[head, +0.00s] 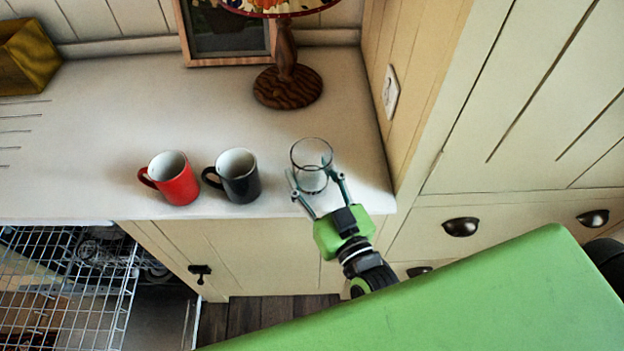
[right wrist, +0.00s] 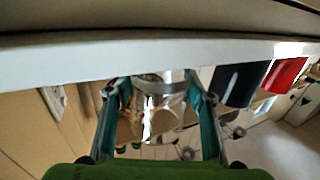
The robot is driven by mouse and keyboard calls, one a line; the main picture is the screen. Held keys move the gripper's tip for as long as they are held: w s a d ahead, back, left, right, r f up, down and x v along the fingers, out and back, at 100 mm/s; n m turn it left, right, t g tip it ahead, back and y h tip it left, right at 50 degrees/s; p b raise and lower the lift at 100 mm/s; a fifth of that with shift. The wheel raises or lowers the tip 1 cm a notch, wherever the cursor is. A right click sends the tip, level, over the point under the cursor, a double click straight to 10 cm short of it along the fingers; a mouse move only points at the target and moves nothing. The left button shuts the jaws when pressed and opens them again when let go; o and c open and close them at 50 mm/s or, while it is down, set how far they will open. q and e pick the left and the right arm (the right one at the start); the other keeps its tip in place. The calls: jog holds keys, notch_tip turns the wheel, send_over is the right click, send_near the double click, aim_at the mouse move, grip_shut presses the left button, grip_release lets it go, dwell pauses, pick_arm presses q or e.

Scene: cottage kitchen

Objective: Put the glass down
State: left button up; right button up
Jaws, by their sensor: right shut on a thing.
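The clear glass (head: 312,165) is at the right end of the white counter, right of the dark mug. My right gripper (head: 318,180) is shut on the glass from the front, one finger on each side. The glass looks upright; whether its base touches the counter I cannot tell. In the right wrist view the glass (right wrist: 160,88) shows between the fingers of the right gripper (right wrist: 158,90). My left gripper is in neither view.
A black mug (head: 240,178) and a red mug (head: 175,180) stand left of the glass on the counter (head: 90,140). A lamp base (head: 287,88) and a picture frame (head: 228,62) stand behind. A cabinet side wall bounds the right. An open dishwasher rack (head: 70,275) is lower left.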

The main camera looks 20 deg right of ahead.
notch_tip(320, 180, down, 2)
jog(key=shift+f, duration=0.2)
jog(key=shift+f, duration=0.15)
jog(key=o, duration=1.4)
jog(key=shift+s, duration=0.15)
jog(key=shift+s+d+b, duration=0.2)
jog(key=shift+s+b, duration=0.15)
jog(key=shift+s, duration=1.6)
jog(key=shift+s+d+b, duration=0.25)
jog(key=shift+s+b, duration=0.1)
jog(key=shift+s, duration=1.6)
jog(key=shift+s+d+b, duration=0.2)
jog(key=shift+s+b, duration=0.15)
jog(key=shift+s, duration=1.6)
